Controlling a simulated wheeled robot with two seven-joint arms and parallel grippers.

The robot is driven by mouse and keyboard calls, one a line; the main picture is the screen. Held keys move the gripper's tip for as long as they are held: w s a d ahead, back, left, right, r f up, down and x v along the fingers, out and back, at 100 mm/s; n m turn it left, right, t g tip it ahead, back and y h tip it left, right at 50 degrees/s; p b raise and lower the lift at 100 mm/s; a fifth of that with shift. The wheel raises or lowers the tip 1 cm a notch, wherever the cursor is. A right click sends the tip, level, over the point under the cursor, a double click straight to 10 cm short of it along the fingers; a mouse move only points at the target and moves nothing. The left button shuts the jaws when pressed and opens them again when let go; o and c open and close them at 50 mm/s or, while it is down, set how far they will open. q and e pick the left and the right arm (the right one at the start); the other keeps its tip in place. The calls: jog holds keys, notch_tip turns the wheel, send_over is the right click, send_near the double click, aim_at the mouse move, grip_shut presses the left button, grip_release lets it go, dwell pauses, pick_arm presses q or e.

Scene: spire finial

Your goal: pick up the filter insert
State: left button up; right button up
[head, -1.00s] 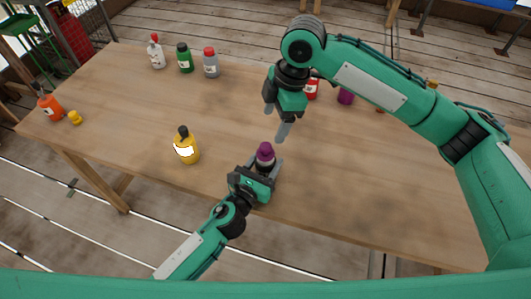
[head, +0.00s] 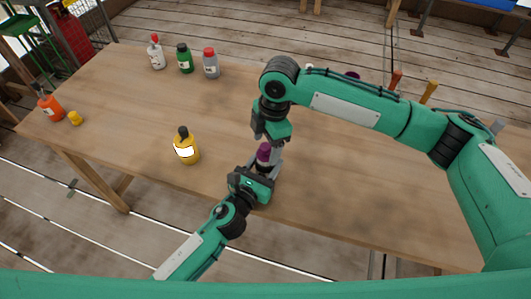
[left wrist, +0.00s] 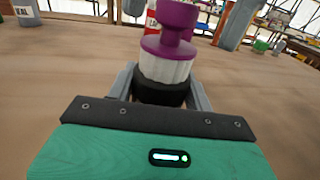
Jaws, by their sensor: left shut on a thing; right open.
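A purple knobbed piece (head: 264,152) stands upright on a white ribbed body with a black base (left wrist: 160,92); I take this purple and white piece as the filter insert, but cannot tell where it ends. My left gripper (head: 266,172) is shut on the black base, one finger on each side, near the table's front edge. My right gripper (head: 268,141) comes from above and is open.
A yellow bottle (head: 187,150) stands left of my grippers. An orange bottle (head: 51,108) and yellow cap (head: 75,118) are at the far left. White (head: 156,57), green (head: 185,61) and grey (head: 211,66) bottles stand at the back. The table's (head: 340,190) right front is clear.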

aim_at(265, 146)
jog(key=f, duration=0.3)
jog(key=shift+s+a, duration=0.1)
jog(key=shift+a, duration=0.15)
jog(key=c, duration=1.1)
jog(key=shift+o, duration=0.2)
jog(key=shift+r, duration=0.15)
pick_arm(q)
jog(key=o, duration=1.1)
pick_arm(e)
notch_tip(265, 146, up, 13)
pick_arm(q)
jog(key=v, duration=1.2)
